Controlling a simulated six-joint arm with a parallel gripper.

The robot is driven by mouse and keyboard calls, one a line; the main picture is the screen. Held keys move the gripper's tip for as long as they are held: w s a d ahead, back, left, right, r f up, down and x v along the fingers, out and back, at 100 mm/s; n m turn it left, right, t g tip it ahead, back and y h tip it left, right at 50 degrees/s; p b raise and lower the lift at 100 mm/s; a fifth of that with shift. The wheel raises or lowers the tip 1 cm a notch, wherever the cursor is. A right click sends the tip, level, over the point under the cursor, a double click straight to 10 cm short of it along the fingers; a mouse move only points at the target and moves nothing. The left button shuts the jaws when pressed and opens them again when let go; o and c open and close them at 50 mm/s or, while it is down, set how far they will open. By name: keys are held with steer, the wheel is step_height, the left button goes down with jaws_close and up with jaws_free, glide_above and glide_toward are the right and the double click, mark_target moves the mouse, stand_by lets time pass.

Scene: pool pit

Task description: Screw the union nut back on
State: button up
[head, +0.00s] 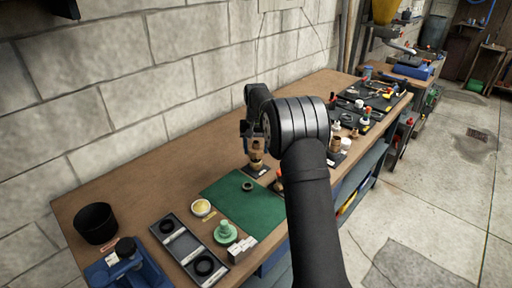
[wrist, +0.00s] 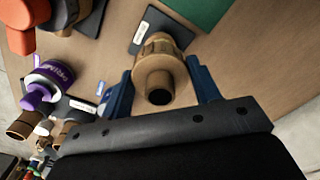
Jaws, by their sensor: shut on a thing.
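A brass union fitting (head: 257,153) stands upright on a small dark plate (head: 257,170) on the workbench. In the wrist view, its ribbed union nut (wrist: 157,50) shows around the fitting, with a dark round bore facing the camera. My gripper (wrist: 161,78) has its blue fingers on either side of the nut, shut on it. In the head view my gripper (head: 249,132) is above the fitting, coming down from the top. The wrist hides part of it there. I cannot tell how far the nut sits on its thread.
A green mat (head: 265,215) with a dark ring (head: 247,186) lies in front. A tray (head: 183,237) with black rings, a green flanged part (head: 225,232) and a black cup (head: 95,223) are front left.

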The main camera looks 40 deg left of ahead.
steer(key=shift+f, duration=0.2)
steer(key=shift+f, duration=0.4)
steer(key=shift+f, duration=1.65)
stand_by(2.3)
steer(key=o, duration=1.5)
steer(key=shift+c, duration=0.2)
steer(key=shift+r, duration=3.05)
